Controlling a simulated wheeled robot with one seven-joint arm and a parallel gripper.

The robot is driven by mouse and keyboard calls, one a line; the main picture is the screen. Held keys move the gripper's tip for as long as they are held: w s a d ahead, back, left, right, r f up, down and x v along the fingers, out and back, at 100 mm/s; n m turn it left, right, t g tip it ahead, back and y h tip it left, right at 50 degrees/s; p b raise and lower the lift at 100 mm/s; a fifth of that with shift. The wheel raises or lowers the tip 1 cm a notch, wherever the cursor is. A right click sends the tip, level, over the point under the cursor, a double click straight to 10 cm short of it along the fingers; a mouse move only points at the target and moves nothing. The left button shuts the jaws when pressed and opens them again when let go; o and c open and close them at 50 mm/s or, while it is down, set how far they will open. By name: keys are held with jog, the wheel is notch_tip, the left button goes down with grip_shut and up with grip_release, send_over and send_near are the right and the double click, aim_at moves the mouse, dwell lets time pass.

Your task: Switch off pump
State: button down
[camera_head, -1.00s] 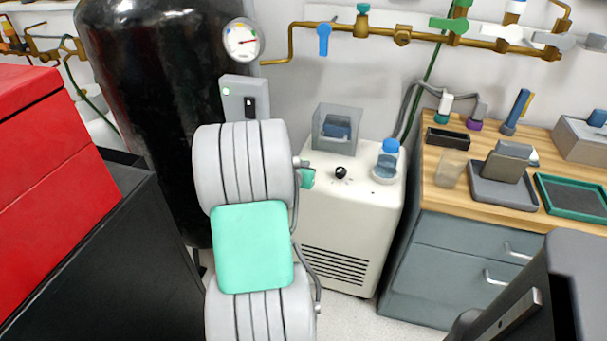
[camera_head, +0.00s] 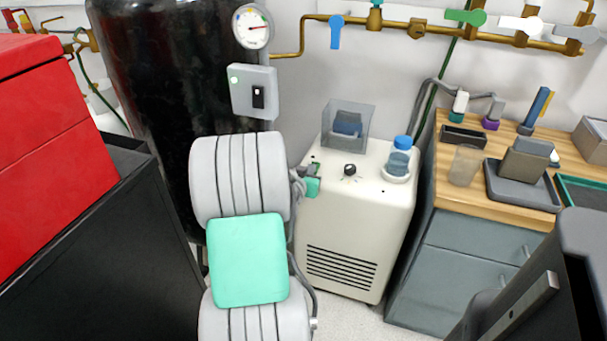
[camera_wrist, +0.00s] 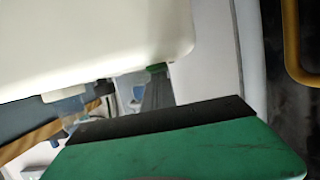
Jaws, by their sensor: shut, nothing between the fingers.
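A grey switch box (camera_head: 254,91) with a black rocker switch (camera_head: 258,97) is mounted by the black tank, below a round gauge (camera_head: 252,26). Its small round lamp (camera_head: 235,79) looks pale, not green. A white floor unit (camera_head: 355,230) with a black knob (camera_head: 350,169) stands to the right; the frames do not label which is the pump. My gripper (camera_head: 313,186) is shut and empty beside the white unit's upper left edge, below and right of the switch box and apart from it. My arm partly hides it. The wrist view shows its green and black part (camera_wrist: 180,140) close up.
A clear bin (camera_head: 348,125) and a blue-capped bottle (camera_head: 400,158) sit on the white unit. A wooden-topped bench (camera_head: 470,190) stands right. A red cabinet (camera_head: 50,150) is at the left. Brass pipes with valves (camera_head: 400,25) run above.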

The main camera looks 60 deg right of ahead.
jog(key=shift+s+r, duration=0.2)
jog(key=shift+r, duration=0.05)
jog(key=r, duration=0.1)
jog(key=r+p, duration=0.2)
jog(key=shift+w+a+r, duration=0.1)
jog(key=shift+a+r, duration=0.15)
jog(key=shift+r, duration=0.05)
jog(key=a, duration=1)
jog(key=shift+s+r+p, duration=0.3)
jog(key=shift+s+r, duration=0.05)
jog(key=shift+s, duration=0.05)
